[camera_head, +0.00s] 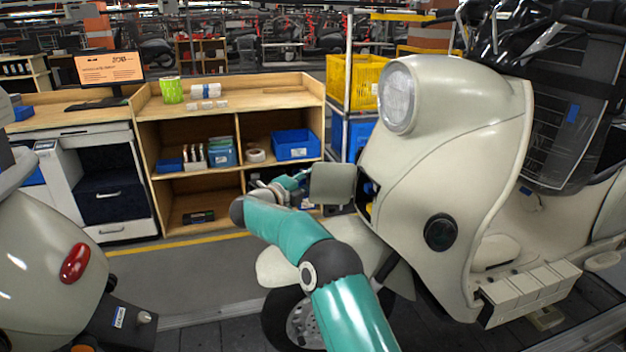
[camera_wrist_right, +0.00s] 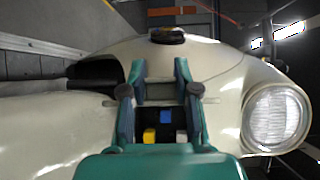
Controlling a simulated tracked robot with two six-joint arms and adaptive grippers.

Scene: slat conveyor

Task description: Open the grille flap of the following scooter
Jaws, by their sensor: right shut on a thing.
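The cream scooter (camera_head: 440,130) with a round headlight stands at the right in the head view. Its grey-beige grille flap (camera_head: 332,184) stands swung out from the front, beside a dark opening (camera_head: 368,196) with something yellow inside. My right gripper (camera_head: 296,182) is at the flap's outer side, shut on it. In the right wrist view the fingers of my right gripper (camera_wrist_right: 159,72) are on either side of the flap (camera_wrist_right: 158,90). Behind it the opening shows blue (camera_wrist_right: 166,115), yellow (camera_wrist_right: 150,136) and whitish blocks (camera_wrist_right: 181,136). My left gripper is not in view.
Another scooter's rear (camera_head: 45,260) with a red light is at the left. A wooden shelf (camera_head: 238,100) with blue bins stands behind my right arm. A yellow crate (camera_head: 355,82) is behind the scooter. Grey floor is clear between the scooters.

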